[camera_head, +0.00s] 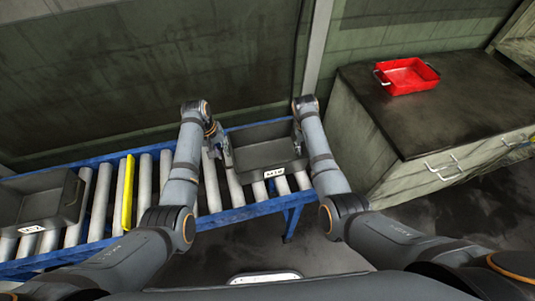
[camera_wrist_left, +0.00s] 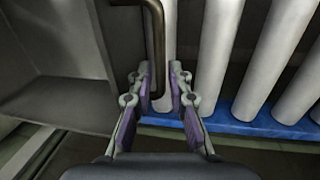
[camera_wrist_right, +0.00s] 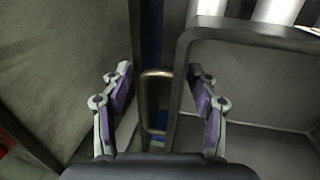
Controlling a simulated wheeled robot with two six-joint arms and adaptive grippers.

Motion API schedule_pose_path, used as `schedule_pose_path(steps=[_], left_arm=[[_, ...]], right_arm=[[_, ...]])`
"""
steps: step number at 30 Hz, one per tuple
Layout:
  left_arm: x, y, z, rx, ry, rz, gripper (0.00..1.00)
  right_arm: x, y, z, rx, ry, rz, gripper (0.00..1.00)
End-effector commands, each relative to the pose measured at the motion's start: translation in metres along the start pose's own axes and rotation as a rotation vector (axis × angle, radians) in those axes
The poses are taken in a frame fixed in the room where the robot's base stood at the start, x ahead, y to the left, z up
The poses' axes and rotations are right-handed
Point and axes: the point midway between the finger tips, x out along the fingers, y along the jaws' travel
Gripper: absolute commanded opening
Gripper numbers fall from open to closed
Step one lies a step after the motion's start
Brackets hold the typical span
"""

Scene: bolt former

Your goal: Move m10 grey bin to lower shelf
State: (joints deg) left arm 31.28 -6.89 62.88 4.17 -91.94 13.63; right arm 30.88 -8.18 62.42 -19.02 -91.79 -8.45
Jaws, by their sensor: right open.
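A grey bin (camera_head: 268,152) with a white label stands on the roller conveyor between my two grippers; the label is too small to read surely. My left gripper (camera_head: 222,135) is at the bin's left end. The grey bin's wall and inside (camera_wrist_right: 245,85) show on the right there.
Another grey bin (camera_head: 70,203) stands at the conveyor's left end. A yellow bar (camera_head: 128,193) lies across the conveyor (camera_head: 253,210) between the bins. A red tray (camera_head: 407,76) rests on a dark-topped cabinet (camera_head: 450,105) at right. A wall stands behind the conveyor.

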Motion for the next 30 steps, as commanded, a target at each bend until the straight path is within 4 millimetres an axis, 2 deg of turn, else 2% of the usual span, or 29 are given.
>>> schedule_pose_path(steps=[7,11,20,30], left_arm=[[0.0002,0.0002,-0.0001,0.0,0.0,0.0,0.17],[0.0001,0.0002,-0.0001,0.0,0.0,0.0,0.0],[-0.0005,-0.002,-0.0011,-0.002,0.003,-0.004,0.0],[-0.0027,-0.0037,-0.003,-0.003,0.008,-0.008,0.0]], right_arm=[[0.0003,0.0002,-0.0001,0.0,0.0,0.0,0.59],[0.0002,0.0004,0.0,0.0,0.0,0.001,0.41],[0.0007,0.0027,0.0006,0.001,-0.002,0.007,0.0],[0.0001,0.0054,0.0006,0.003,-0.002,0.011,0.0]])
